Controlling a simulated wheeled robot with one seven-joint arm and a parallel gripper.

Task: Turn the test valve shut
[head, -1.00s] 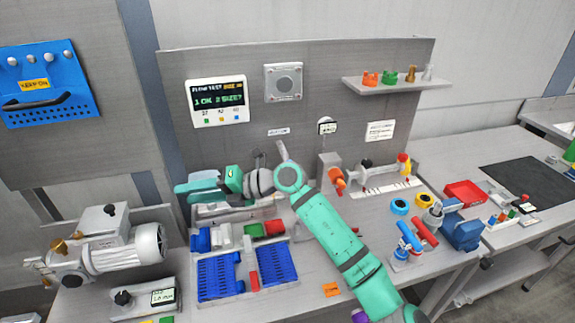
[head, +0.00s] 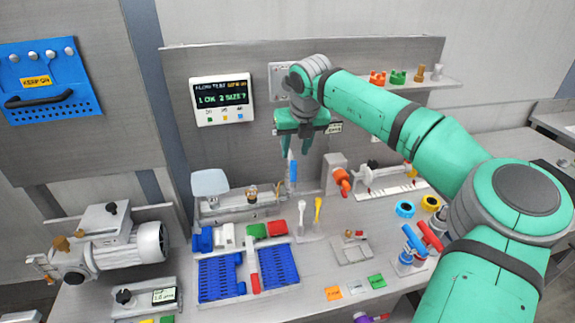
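The part that looks most like the test valve is an orange handle (head: 342,178) on a grey block, at the left end of a bench rig in the head view. Its exact turn is too small to tell. My gripper (head: 298,154) points down in front of the back panel, up and left of the orange handle and apart from it. Its two fingers look spread. A slim blue upright piece (head: 293,173) shows just below the fingertips; I cannot tell whether they touch it.
A screen (head: 222,99) hangs on the back panel. White (head: 301,210) and yellow (head: 318,207) upright pieces stand near the blue bins (head: 220,277). Blue and red handles (head: 414,240) stand at the right. My arm crosses the right side and hides part of the bench.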

